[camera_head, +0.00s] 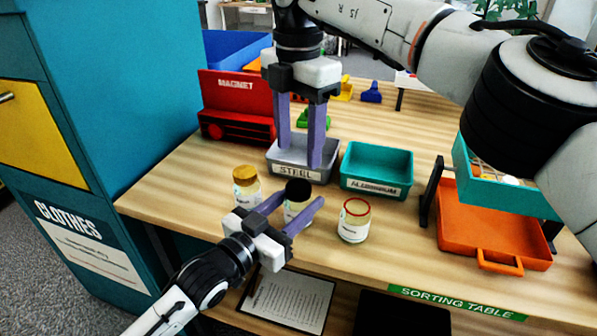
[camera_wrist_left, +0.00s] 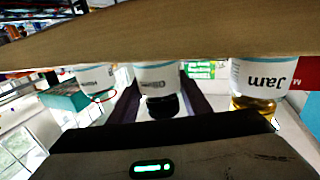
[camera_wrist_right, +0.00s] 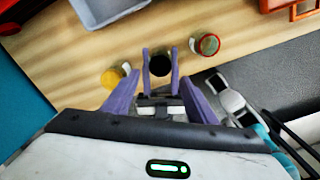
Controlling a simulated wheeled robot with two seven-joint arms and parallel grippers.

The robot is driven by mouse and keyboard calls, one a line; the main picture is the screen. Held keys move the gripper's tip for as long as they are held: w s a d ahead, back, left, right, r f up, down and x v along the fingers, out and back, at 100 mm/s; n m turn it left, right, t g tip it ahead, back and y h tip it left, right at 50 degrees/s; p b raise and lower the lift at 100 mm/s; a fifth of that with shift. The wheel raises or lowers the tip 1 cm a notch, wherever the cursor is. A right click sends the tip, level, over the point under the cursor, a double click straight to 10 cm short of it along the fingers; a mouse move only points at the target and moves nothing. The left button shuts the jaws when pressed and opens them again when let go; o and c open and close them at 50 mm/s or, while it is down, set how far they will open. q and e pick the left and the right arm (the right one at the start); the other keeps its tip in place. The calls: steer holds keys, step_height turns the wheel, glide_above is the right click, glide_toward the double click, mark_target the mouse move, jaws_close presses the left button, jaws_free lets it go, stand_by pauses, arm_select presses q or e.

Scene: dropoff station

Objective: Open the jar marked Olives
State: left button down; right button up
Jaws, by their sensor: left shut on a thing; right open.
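The middle jar (camera_head: 293,212) has a black lid (camera_head: 298,190) and stands on the table. Its label is upside down and too small to read surely in the left wrist view (camera_wrist_left: 157,78). My left gripper (camera_head: 295,204) is shut on this jar, one finger on each side. My right gripper (camera_head: 301,160) is open and empty, pointing down above and behind the jar, in front of the steel bin in the head view. In the right wrist view the black lid (camera_wrist_right: 159,65) lies beyond and between its fingers.
A gold-lidded jar (camera_head: 246,184), labelled Jam, stands to the left, and a red-rimmed jar (camera_head: 354,221) to the right. Behind are a grey STEEL bin (camera_head: 272,156) and a teal ALUMINIUM bin (camera_head: 377,185). An orange tray (camera_head: 480,225) sits at the right.

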mark_target(298, 186)
steer(key=m, duration=1.1)
steer(key=shift+f+m, duration=0.1)
steer(key=shift+m, duration=0.3)
steer(key=shift+f, duration=3.95)
